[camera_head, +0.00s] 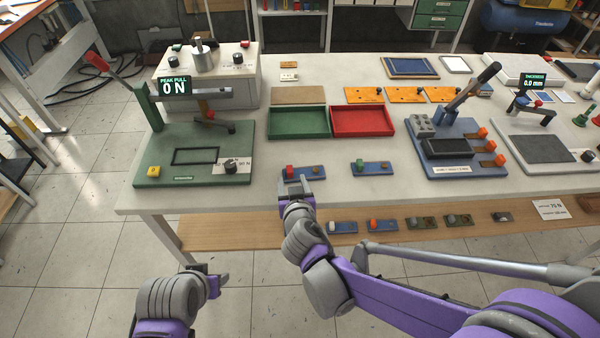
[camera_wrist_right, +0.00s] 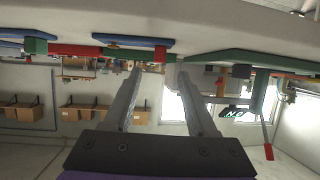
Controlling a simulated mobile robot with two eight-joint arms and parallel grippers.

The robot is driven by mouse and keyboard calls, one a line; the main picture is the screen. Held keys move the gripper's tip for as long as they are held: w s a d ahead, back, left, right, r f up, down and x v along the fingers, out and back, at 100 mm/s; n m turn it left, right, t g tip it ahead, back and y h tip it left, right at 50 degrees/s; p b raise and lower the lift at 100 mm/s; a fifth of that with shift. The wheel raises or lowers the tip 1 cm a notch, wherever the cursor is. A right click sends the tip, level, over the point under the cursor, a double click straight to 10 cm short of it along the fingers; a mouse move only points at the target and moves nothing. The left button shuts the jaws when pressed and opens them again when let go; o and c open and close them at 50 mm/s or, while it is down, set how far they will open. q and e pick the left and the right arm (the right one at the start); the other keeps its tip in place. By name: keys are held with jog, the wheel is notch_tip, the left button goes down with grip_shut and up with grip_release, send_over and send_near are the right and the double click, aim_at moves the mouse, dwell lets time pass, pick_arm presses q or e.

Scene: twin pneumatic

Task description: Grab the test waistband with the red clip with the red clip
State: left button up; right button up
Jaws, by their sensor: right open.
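The test waistband with the red clip (camera_head: 301,173) is a small blue strip lying flat near the table's front edge. Its red clip (camera_head: 290,171) is at the left end. My right gripper (camera_head: 297,189) is just in front of the strip, open, nothing visibly held. In the right wrist view, which looks upside down, my two fingers (camera_wrist_right: 158,78) stand apart, with the blue strip (camera_wrist_right: 135,41) near the top. Any contact with the clip cannot be made out. My left gripper (camera_head: 217,284) is low at the bottom left, off the table, its jaw opening unclear.
A similar blue strip with a green clip (camera_head: 371,168) lies to the right. The green pull tester (camera_head: 150,172) stands left. A green tray (camera_head: 298,136) and a red tray (camera_head: 362,134) lie behind. A lower shelf (camera_head: 230,232) holds several more strips.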

aim_at(290, 169)
jog(key=x, duration=0.3)
jog(key=shift+d+f, duration=0.1)
jog(key=shift+d, duration=0.05)
jog(key=shift+x, duration=2.75)
jog(key=shift+c, duration=0.3)
grip_shut()
